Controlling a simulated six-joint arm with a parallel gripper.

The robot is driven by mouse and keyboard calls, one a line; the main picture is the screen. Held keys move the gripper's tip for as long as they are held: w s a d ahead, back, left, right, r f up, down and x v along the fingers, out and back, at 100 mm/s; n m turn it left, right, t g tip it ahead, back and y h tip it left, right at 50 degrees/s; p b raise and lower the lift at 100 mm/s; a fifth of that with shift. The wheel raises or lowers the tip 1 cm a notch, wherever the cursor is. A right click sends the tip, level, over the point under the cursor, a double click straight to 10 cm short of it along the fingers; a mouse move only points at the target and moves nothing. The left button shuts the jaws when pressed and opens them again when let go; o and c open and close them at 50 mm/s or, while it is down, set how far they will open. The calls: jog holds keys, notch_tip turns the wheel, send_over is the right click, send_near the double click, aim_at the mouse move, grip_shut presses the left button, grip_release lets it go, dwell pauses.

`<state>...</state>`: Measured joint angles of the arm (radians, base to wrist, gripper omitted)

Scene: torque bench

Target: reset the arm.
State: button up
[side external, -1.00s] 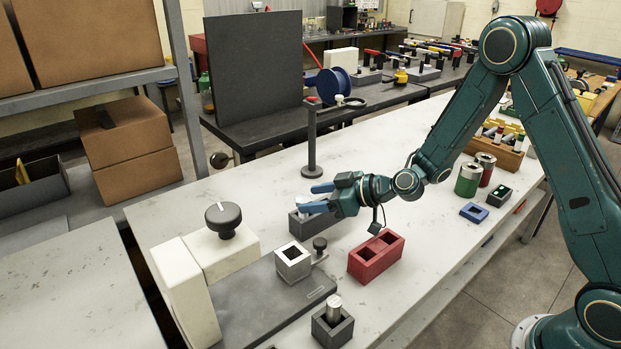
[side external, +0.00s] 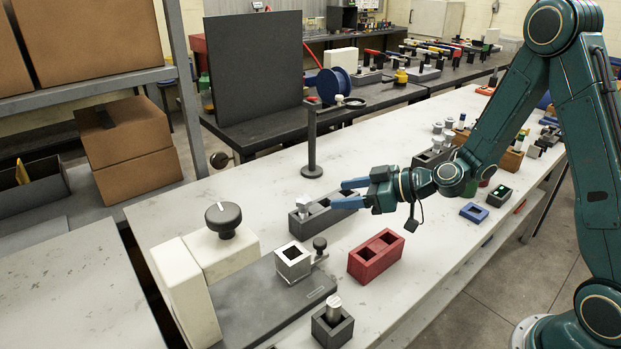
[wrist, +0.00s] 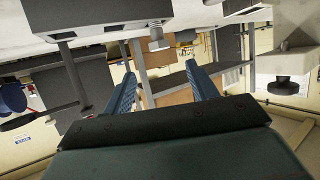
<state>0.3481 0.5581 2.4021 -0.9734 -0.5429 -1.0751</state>
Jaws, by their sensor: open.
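My gripper (side external: 347,193) has two blue fingers. It is open and empty, held above the white bench, pointing left in the side view. Its fingers (wrist: 165,87) also show spread apart in the wrist view, with nothing between them. Below and left of the fingertips, a dark grey block (side external: 319,222) holds a light metal piece (side external: 304,205) standing in its left end. The fingers partly cover the right end of this block in the side view.
A grey stand (side external: 311,140) rises behind the gripper. A red two-slot block (side external: 376,257), a grey plate fixture with a square socket (side external: 292,262) and a black knob (side external: 222,217), and a small dark block with a metal cylinder (side external: 333,322) stand nearby. A blue frame (side external: 474,212) lies to the right.

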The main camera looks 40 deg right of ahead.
jog(key=s+a+r+n+g+h, duration=0.1)
jog(key=s+a+r+g, duration=0.25)
jog(key=s+r, duration=0.45)
jog(key=s+d+r+m+g+h, duration=0.1)
jog(key=s+d+r+m+h, duration=0.2)
jog(key=s, duration=0.7)
jog(key=s+d+r+m+g+h, duration=0.1)
jog(key=s+d+r+m+h, duration=0.1)
jog(key=s, duration=0.8)
jog(key=shift+d+r+m+g+h, duration=0.4)
jog(key=shift+d+r+m, duration=0.15)
jog(key=shift+d+m, duration=0.55)
